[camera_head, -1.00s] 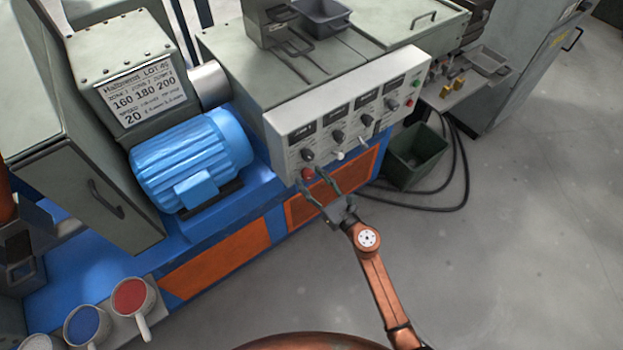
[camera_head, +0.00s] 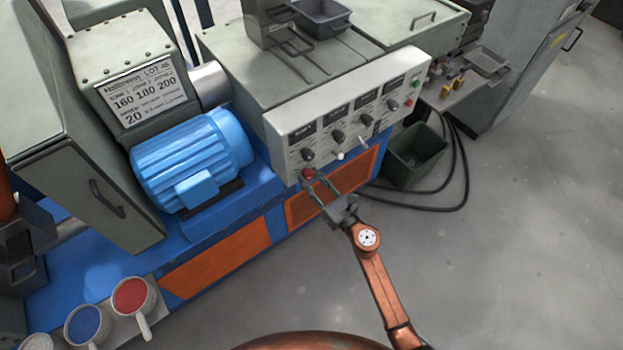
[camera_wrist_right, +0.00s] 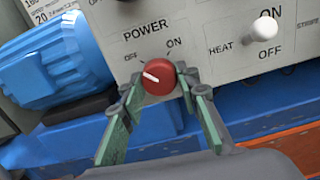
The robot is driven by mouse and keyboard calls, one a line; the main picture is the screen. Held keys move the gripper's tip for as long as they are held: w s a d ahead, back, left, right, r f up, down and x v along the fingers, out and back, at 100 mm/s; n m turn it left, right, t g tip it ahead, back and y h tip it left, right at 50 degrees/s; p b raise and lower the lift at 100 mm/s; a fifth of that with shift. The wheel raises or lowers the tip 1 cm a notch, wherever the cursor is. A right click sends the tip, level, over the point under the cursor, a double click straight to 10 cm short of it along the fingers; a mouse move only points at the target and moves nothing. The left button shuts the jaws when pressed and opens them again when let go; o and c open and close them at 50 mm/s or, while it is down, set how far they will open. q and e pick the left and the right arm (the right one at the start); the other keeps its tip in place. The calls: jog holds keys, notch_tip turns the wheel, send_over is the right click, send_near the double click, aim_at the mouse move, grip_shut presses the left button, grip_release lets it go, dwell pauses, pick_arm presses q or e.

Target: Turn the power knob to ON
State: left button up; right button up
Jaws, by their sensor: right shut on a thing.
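The red power knob (camera_wrist_right: 158,79) sits on the grey control panel (camera_wrist_right: 190,17), under the printed word POWER. Its white pointer mark slants toward the upper left, on the OFF side; the ON label is at its upper right. In the head view the knob (camera_head: 308,173) is at the panel's lower left. My right gripper (camera_head: 311,181) reaches it from below. In the wrist view my right gripper's (camera_wrist_right: 155,88) two green-sided fingers are shut on the knob, one at each side.
A white HEAT switch (camera_wrist_right: 263,29) is right of the knob. The panel has more dark knobs (camera_head: 338,136) and small switches. A blue motor (camera_head: 192,160) stands to the left, a dark green bin (camera_head: 418,153) to the right. The floor in front is clear.

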jog(key=shift+r+m, duration=0.1)
jog(key=shift+m, duration=0.2)
jog(key=m+p, duration=0.3)
jog(key=m, duration=0.4)
jog(key=shift+r+m, duration=0.1)
jog(key=shift+m, duration=0.3)
jog(key=m+p, duration=0.3)
jog(key=m, duration=0.3)
jog(key=shift+r+m, duration=0.1)
jog(key=shift+m, duration=0.3)
jog(key=shift+m+p, duration=0.45)
jog(key=shift+m, duration=0.35)
pick_arm(q)
jog(key=s+f, duration=0.3)
jog(key=s, duration=0.4)
jog(key=s+a+f+m, duration=0.1)
jog(key=s+f, duration=0.2)
jog(key=s, duration=0.5)
jog(key=shift+s+a, duration=0.25)
jog(key=shift+s, duration=0.05)
jog(key=shift+r, duration=0.1)
pick_arm(e)
jog(key=shift+m, duration=0.4)
jog(key=o, duration=1.2)
jog(key=shift+c, duration=0.2)
